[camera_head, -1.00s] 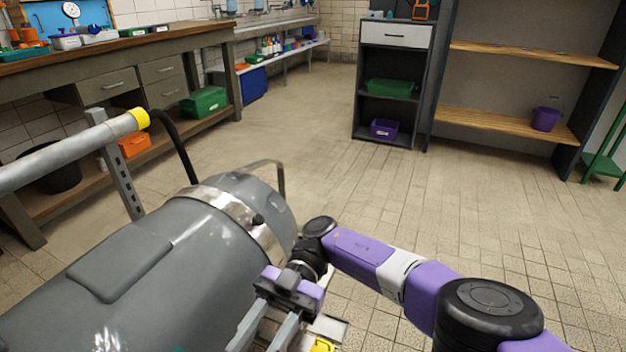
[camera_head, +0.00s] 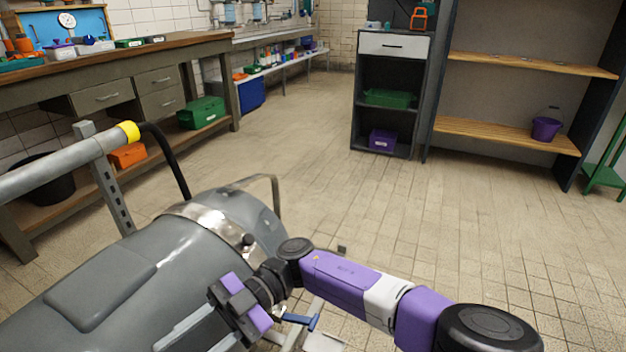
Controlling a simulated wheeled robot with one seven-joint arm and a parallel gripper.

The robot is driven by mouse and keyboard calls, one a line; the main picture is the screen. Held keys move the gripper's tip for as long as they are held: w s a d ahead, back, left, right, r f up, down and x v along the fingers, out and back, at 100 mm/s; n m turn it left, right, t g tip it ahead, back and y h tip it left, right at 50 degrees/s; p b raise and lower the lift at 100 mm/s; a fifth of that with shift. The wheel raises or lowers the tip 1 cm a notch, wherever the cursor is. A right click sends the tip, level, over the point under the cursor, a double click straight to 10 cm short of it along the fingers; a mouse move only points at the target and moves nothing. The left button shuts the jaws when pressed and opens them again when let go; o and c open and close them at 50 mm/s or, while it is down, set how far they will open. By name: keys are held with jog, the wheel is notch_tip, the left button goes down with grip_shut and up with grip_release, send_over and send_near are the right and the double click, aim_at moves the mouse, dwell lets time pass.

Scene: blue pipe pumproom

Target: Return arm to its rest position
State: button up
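My purple and black arm (camera_head: 345,282) reaches in from the lower right, bent at the elbow. My gripper (camera_head: 200,338) is at its end, low in the picture, in front of the large grey tank (camera_head: 130,275). Its two grey fingers point down and left and stand apart. I cannot tell how near the fingers are to the tank's surface.
A grey rail with a yellow band (camera_head: 128,132) and a black hose (camera_head: 172,160) stand at the left. A workbench (camera_head: 120,62) is behind them. A dark cabinet (camera_head: 391,45) and wooden shelves (camera_head: 500,132) stand at the back. The tiled floor (camera_head: 320,180) between is clear.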

jog(key=s+a+r+m+t+y+b, duration=0.1)
jog(key=s+a+r+m+t+y, duration=0.35)
jog(key=a+r+y, duration=0.6)
jog(key=w+d+f+m+t+h+b, duration=0.1)
jog(key=w+d+f+m+t+h, duration=0.15)
jog(key=d+m+t, duration=0.8)
jog(key=w+d+f+m+t+h+b, duration=0.1)
jog(key=d+m+t+h, duration=0.3)
jog(key=m+t, duration=1.2)
jog(key=s+d+f+m+t+h, duration=0.1)
jog(key=d+f+t+h, duration=0.3)
jog(key=d, duration=0.3)
jog(key=s+d+f+t+h, duration=0.1)
jog(key=d+f+h, duration=0.35)
jog(key=d, duration=0.25)
jog(key=s+d+f+g+h+b, duration=0.2)
jog(key=s+d+f+g+h, duration=0.3)
jog(key=s+d, duration=0.55)
jog(key=s+d+f+g+h+b, duration=0.1)
jog(key=s+d+f+g+h, duration=0.15)
jog(key=s+d+f, duration=0.65)
notch_tip(320, 180, up, 40)
jog(key=s+d+p, duration=0.1)
jog(key=p, duration=3.6)
jog(key=shift+s+r+m+p, duration=0.2)
jog(key=shift+s+m+p, duration=0.1)
jog(key=shift+m+p, duration=0.1)
